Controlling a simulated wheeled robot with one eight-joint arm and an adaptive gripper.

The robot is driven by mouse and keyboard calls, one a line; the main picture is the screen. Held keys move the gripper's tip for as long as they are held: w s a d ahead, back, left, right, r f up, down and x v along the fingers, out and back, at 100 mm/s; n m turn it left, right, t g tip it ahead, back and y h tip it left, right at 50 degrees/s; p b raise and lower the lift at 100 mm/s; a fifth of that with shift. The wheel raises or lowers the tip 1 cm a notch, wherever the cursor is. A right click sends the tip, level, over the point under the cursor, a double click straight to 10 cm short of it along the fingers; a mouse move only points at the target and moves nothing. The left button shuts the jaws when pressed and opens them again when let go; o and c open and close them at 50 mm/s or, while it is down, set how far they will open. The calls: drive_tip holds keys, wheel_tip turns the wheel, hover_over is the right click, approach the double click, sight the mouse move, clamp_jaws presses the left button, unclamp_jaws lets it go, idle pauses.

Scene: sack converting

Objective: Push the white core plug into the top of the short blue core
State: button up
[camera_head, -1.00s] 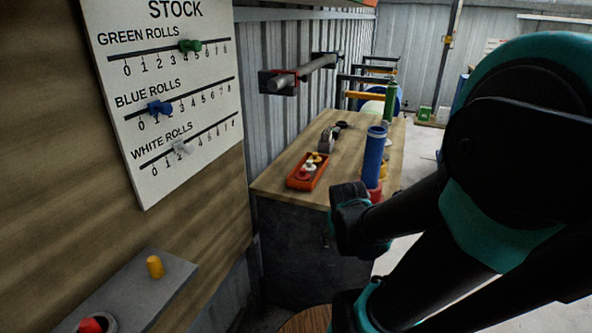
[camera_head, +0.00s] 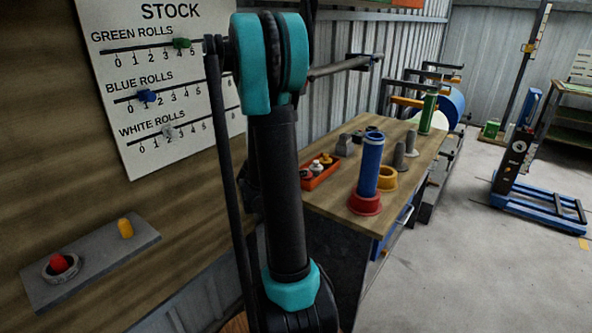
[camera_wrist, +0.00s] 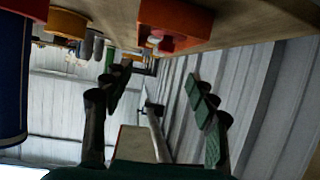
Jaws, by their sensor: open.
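A blue core (camera_head: 370,167) stands upright on the workbench in a red ring base (camera_head: 365,203). In the wrist view a blue cylinder, apparently the same core (camera_wrist: 12,85), fills the left edge. Small plugs sit in an orange tray (camera_head: 321,178) left of the core; a white plug (camera_head: 326,158) is among them. In the wrist view the tray (camera_wrist: 178,18) is at the top, with a pale plug (camera_wrist: 154,39) partly visible. My gripper (camera_wrist: 157,80) is open and empty, its fingers spread wide, apart from tray and core. In the head view my arm hides it.
A yellow ring base (camera_head: 386,180), grey upright pieces (camera_head: 399,155) and a green core (camera_head: 428,113) stand farther back on the workbench (camera_head: 335,206). A stock board (camera_head: 165,90) hangs at left above a grey shelf (camera_head: 90,265).

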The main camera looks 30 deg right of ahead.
approach(315, 166)
drive_tip(key=x, duration=0.4)
drive_tip(key=shift+w+d+f, duration=0.1)
drive_tip(key=shift+w+f, duration=0.25)
drive_tip(key=shift+r+x, duration=0.2)
drive_tip(key=shift+x, duration=2.45)
drive_tip(key=shift+s+d, duration=0.1)
drive_tip(key=shift+d, duration=0.05)
drive_tip(key=c, duration=0.8)
